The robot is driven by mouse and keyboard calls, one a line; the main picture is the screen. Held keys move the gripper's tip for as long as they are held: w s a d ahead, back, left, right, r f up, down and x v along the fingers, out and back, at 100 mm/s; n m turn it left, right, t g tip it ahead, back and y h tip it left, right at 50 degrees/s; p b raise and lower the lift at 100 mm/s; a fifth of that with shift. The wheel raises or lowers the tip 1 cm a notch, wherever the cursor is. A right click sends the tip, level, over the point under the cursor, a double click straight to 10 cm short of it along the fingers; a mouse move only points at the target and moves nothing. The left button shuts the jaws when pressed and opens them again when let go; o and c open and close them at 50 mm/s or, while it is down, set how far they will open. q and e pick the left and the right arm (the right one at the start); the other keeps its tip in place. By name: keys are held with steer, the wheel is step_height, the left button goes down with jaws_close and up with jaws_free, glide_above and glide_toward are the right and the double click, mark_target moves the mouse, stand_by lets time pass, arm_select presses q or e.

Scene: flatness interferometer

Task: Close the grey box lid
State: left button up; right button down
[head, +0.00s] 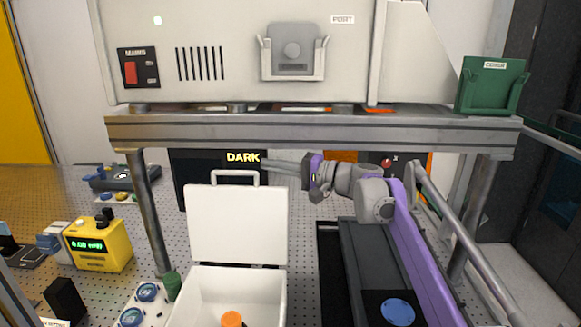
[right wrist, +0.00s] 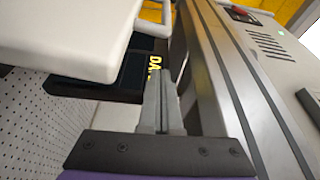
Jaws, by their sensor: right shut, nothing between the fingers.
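The pale grey box (head: 226,297) stands at the bottom centre of the head view, open at the top. Its lid (head: 237,225) stands roughly upright at the back edge, with a loop handle (head: 235,173) on top. The lid (right wrist: 75,35) and handle (right wrist: 154,14) also show in the right wrist view. My right gripper (head: 267,163) is shut and empty, just above the lid's top right corner. In the wrist view its fingertips (right wrist: 160,77) look apart from the lid. My left gripper is out of view.
A metal beam (head: 310,130) on posts spans above the lid, close to my right gripper. A dark display reading DARK (head: 220,166) is behind the lid. An orange-capped item (head: 232,319) is inside the box. A yellow meter (head: 98,243) stands at left.

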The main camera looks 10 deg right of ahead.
steer(key=s+a, duration=0.2)
steer(key=a, duration=0.1)
steer(key=shift+s, duration=0.25)
steer(key=shift+s, duration=0.2)
